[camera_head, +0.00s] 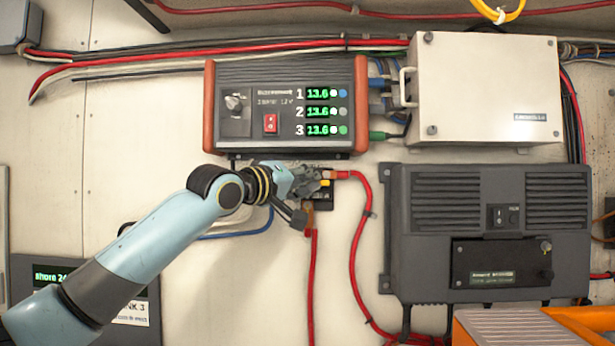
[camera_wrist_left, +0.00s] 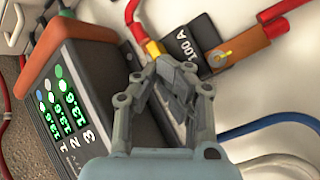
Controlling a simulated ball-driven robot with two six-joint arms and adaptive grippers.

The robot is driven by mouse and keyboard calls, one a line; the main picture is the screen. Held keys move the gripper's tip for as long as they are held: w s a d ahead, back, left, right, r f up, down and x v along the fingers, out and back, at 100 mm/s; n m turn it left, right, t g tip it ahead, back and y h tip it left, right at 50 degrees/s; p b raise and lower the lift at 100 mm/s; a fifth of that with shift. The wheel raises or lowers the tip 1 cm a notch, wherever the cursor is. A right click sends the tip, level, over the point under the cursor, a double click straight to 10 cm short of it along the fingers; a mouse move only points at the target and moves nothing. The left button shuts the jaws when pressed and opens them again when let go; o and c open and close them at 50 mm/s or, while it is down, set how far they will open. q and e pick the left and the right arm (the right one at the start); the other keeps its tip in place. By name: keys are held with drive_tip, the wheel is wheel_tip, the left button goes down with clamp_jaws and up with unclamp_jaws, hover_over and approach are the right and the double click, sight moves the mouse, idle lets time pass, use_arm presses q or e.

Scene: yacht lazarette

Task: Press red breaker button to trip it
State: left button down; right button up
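The black breaker (camera_head: 321,201), marked 100 A, is on the wall below the charger. It also shows in the wrist view (camera_wrist_left: 193,45), with a red cable on a yellow-ended terminal and a copper-coloured lug beside it. My left gripper (camera_head: 318,182) is in front of the breaker and covers part of it. In the wrist view my left gripper's fingertips (camera_wrist_left: 170,68) come together at the breaker's near edge, with nothing seen between them. I cannot tell whether they touch it. The red button is not visible; the fingers may hide it. My right gripper is out of view.
The charger (camera_head: 330,72), with green readouts and a red rocker switch (camera_head: 270,123), is just above my gripper. A white box (camera_head: 485,90) and a dark ribbed unit (camera_head: 440,230) are at right. Red cables (camera_head: 357,262) hang beside the breaker.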

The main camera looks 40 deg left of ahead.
use_arm(q)
drive_tip(key=shift+s+d, duration=0.1)
idle(0.3)
drive_tip(key=shift+s+d, duration=0.15)
drive_tip(key=shift+s+d+f+p, duration=0.1)
drive_tip(key=shift+s+d+p, duration=0.2)
drive_tip(key=shift+s+d, duration=0.1)
drive_tip(key=s, duration=0.1)
drive_tip(key=s+d, duration=0.1)
drive_tip(key=s+d+p, duration=0.1)
drive_tip(key=s, duration=0.1)
drive_tip(key=shift+s+d, duration=0.1)
drive_tip(key=shift+d, duration=0.15)
idle(0.7)
